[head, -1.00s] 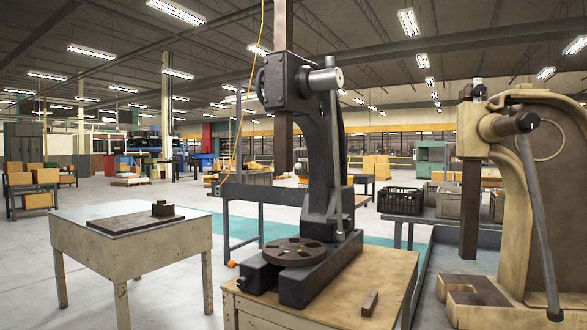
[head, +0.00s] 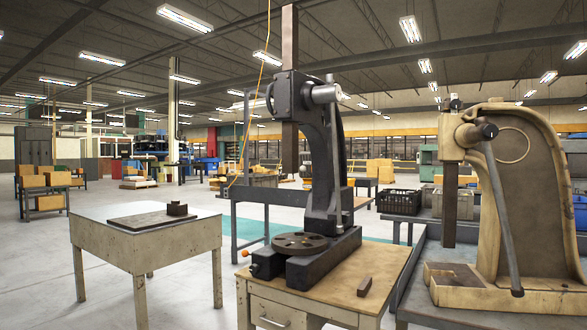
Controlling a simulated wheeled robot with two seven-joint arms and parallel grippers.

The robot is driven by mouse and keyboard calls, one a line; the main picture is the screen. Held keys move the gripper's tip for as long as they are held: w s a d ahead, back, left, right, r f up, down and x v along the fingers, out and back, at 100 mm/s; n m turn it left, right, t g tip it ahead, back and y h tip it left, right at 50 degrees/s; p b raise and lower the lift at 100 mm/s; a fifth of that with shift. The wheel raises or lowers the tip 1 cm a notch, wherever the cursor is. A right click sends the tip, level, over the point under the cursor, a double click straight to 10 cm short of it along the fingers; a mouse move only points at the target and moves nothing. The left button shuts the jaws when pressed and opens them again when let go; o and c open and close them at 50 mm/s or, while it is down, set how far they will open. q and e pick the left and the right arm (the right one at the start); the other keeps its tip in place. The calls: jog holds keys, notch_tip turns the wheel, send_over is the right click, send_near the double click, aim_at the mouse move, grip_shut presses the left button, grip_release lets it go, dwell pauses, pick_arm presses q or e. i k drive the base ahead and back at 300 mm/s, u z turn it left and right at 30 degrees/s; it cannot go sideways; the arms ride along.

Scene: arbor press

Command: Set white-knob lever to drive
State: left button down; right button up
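A black arbor press (head: 322,150) stands on a wooden-topped bench, with its square ram (head: 290,60) upright and a round slotted plate (head: 300,243) at its base. A metal pinion hub (head: 325,93) sticks out at its head, and a dark lever (head: 336,160) hangs down from it. A tan arbor press (head: 535,200) stands at the right, with a long grey lever (head: 503,215) slanting down from its dark hub. I cannot make out a white knob on either lever. Neither of my grippers is in view.
The wooden bench (head: 345,293) has a drawer, and a small dark bar (head: 365,286) lies on it. A metal table (head: 92,213) at left carries a flat plate with a block (head: 177,209). A black crate (head: 398,201) sits behind. Open floor lies at left.

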aim_at(303, 168)
jog(key=u, duration=0.9)
jog(key=i, duration=2.9)
jog(key=z, duration=0.9)
